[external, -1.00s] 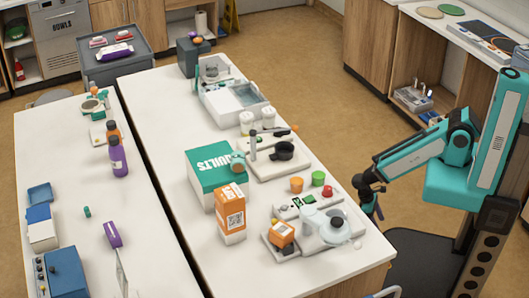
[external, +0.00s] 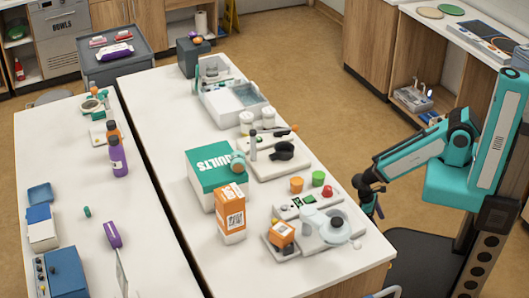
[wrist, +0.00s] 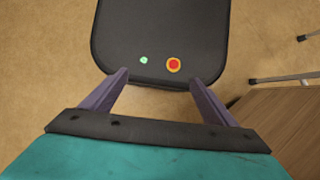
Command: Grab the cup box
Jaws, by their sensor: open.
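My gripper (external: 374,207) hangs open and empty, pointing down off the right edge of the near counter. In the wrist view its two purple fingers (wrist: 158,84) are spread, with nothing between them. No box is clearly marked as the cup box. A tall orange carton (external: 230,214) with a code label stands upright on the counter, left of my gripper. A large green and white box (external: 212,172) stands behind the carton. None of these boxes shows in the wrist view.
Orange and green cups (external: 297,184), a clear round-lidded vessel (external: 332,226) and a tray with a dark pan (external: 284,151) crowd the counter's right side. The counter's left strip (external: 165,150) is clear. A second counter (external: 70,165) runs along the left.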

